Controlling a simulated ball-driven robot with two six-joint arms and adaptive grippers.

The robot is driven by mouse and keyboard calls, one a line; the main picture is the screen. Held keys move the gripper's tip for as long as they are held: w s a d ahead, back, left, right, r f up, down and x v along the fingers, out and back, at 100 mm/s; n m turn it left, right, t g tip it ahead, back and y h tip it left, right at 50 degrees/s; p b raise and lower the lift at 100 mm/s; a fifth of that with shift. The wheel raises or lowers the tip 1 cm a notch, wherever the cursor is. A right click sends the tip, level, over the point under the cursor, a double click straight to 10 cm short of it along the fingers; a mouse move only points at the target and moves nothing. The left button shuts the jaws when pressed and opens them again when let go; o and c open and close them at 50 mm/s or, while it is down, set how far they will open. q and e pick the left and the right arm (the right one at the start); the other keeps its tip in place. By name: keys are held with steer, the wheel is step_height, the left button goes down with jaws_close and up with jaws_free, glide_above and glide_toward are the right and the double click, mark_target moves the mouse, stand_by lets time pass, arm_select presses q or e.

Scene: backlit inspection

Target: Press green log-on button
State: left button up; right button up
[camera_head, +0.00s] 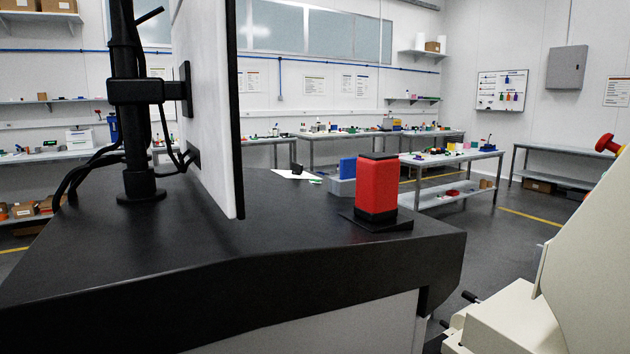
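No green log-on button shows in the head view. A flat upright panel (206,110) with a white face and dark edge stands over the black worktop, seen at a steep angle. It is held by a black post (134,125) with a clamp and cables, which meets the white face I see. The panel's other side is turned away and hidden. Neither of my grippers is in view.
A red block with black top (377,188) stands on the black worktop (250,245) near its right corner. Benches (455,160) stand behind, with open floor between.

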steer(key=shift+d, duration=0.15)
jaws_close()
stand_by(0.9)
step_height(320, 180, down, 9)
steer(key=b, duration=0.8)
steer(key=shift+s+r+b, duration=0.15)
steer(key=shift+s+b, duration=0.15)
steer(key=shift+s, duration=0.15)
